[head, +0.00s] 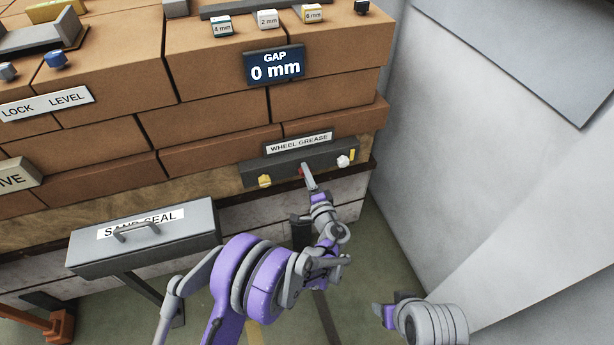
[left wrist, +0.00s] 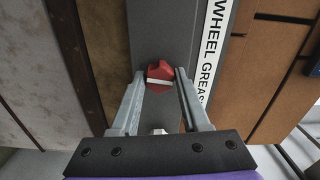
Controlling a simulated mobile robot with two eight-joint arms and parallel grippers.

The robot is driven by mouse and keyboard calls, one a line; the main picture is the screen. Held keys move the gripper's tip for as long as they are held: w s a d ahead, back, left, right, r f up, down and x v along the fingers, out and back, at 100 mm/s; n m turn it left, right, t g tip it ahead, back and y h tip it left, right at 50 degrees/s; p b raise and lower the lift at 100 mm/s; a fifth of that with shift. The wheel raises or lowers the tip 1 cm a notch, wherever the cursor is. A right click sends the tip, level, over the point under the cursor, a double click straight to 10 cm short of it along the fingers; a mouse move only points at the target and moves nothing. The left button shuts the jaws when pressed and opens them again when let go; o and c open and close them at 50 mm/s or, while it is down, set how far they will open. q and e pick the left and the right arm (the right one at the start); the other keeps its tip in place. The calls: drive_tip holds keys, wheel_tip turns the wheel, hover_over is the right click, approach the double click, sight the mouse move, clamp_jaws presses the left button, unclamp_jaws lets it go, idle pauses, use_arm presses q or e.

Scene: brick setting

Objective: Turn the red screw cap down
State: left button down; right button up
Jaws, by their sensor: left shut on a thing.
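The red screw cap (left wrist: 160,74) shows in the left wrist view between the fingertips of my left gripper (left wrist: 159,77). A pale stripe runs across its face. It sits on a dark grey panel beside the "WHEEL GREASE" label (left wrist: 213,50). In the head view my left gripper (head: 308,172) reaches the panel (head: 325,167) from below and hides most of the red cap (head: 301,170). My left gripper is shut on the cap. My right gripper (head: 384,312) is low at the right, apart from the panel; its fingers do not show clearly.
A yellow part (head: 265,181) and a white part (head: 343,161) sit on the panel on either side of the cap. A grey "SAND SEAL" box (head: 150,245) stands at the left. Brown blocks bear a "GAP 0 mm" sign (head: 274,66). A pale wall (head: 460,140) bounds the right.

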use_arm(q)
drive_tip(key=shift+m+b, duration=1.45)
drive_tip(key=shift+m, duration=6.35)
drive_tip(key=shift+c, duration=1.9)
unclamp_jaws()
drive_tip(key=p+v, duration=0.1)
drive_tip(key=v, duration=1)
